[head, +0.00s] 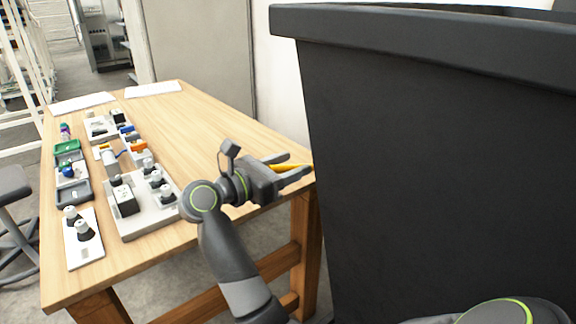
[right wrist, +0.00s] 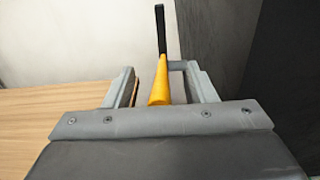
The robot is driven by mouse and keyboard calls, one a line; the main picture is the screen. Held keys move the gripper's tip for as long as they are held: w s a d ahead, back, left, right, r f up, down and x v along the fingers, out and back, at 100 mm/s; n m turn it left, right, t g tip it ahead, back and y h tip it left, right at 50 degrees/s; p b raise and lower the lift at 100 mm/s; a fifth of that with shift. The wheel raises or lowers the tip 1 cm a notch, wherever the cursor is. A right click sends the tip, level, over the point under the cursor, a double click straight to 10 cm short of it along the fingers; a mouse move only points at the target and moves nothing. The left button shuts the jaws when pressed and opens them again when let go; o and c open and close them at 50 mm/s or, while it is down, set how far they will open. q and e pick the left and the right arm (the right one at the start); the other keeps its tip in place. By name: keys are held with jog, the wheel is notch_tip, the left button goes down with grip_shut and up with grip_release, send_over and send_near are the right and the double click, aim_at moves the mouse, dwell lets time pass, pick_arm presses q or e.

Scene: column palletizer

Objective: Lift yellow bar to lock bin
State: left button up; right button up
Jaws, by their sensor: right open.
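The large dark bin (head: 440,130) fills the right side of the head view, and its dark wall (right wrist: 285,75) shows at the right of the right wrist view. The yellow bar (head: 285,167) is a thin piece beside the bin's left wall. In the right wrist view the yellow bar (right wrist: 159,88) lies between my jaws, with a black strip (right wrist: 160,30) behind it. My right gripper (head: 298,163) is open, with one finger on each side of the bar. Contact with the bar cannot be made out. My left gripper is not in view.
A wooden table (head: 190,115) stands left of the bin, below and behind my right gripper. It holds several switches, a grey box with knobs (head: 145,220) and small coloured trays. A stool (head: 12,190) stands at the far left. The table's right half is mostly clear.

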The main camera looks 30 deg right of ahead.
dwell(0.4)
jog(key=s+a+b, duration=0.1)
jog(key=a+b, duration=1.1)
jog(key=a, duration=0.1)
jog(key=shift+s+b, duration=0.15)
jog(key=shift+b, duration=0.2)
jog(key=shift+s, duration=0.1)
